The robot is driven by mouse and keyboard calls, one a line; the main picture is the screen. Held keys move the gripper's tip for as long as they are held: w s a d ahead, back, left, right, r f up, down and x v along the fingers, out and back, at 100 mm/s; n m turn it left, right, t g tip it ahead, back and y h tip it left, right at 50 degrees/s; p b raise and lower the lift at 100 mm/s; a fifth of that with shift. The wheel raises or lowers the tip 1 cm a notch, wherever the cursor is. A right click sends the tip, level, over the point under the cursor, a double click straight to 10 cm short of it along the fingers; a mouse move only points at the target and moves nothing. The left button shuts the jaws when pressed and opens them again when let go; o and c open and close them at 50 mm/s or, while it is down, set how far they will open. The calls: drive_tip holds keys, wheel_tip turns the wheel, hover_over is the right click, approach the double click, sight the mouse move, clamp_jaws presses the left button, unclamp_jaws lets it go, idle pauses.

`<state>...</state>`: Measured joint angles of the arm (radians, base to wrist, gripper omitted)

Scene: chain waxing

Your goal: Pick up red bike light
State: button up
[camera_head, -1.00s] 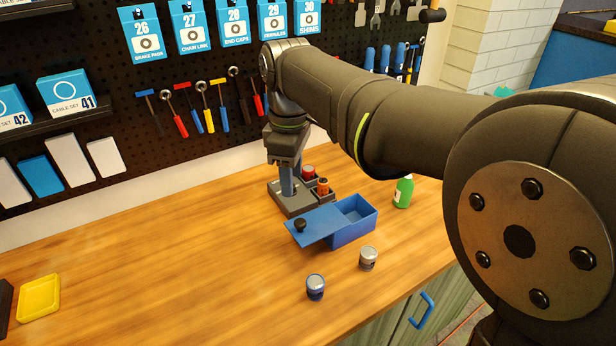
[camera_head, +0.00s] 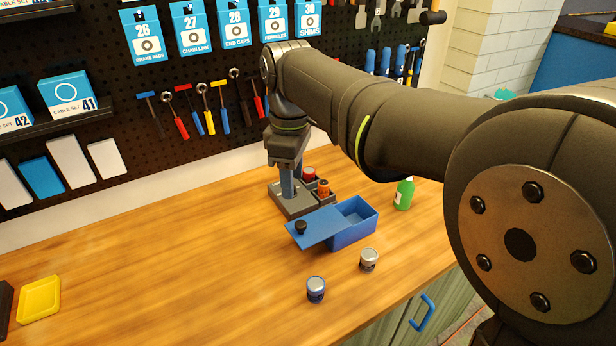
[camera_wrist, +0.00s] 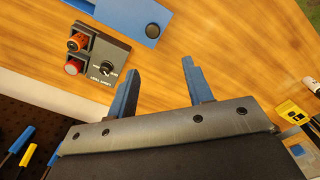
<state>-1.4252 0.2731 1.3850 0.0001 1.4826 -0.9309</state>
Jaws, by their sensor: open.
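The red bike light (camera_head: 308,172) is a short red cylinder in a compartment at the back of the dark grey stand (camera_head: 293,204). It also shows in the wrist view (camera_wrist: 73,67), at the left, with a pale end face. An orange-red light (camera_head: 323,187) sits in the compartment beside it. My gripper (camera_wrist: 158,82) is open and empty, its blue fingers spread apart. In the wrist view the stand lies to the left of the left finger. In the head view the fingers overlap the stand, so their exact height above it is hard to tell.
A blue box (camera_head: 352,226) with its lid (camera_head: 314,228) slid partly off stands in front of the stand. A green bottle (camera_head: 404,193) is to its right. Two small cans, blue-sided (camera_head: 316,289) and grey (camera_head: 369,260), stand nearer. The wooden bench at left is mostly clear.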

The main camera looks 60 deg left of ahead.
drive_tip(key=shift+o, duration=1.4)
drive_tip(key=m, duration=0.6)
hover_over(309, 170)
drive_tip(key=f, duration=1.1)
drive_tip(key=shift+s+a+f, duration=0.1)
drive_tip(key=shift+s+f, duration=0.2)
drive_tip(key=shift+s, duration=0.1)
drive_tip(key=f, duration=0.5)
drive_tip(key=shift+w+f, duration=0.3)
drive_tip(key=shift+w, duration=0.1)
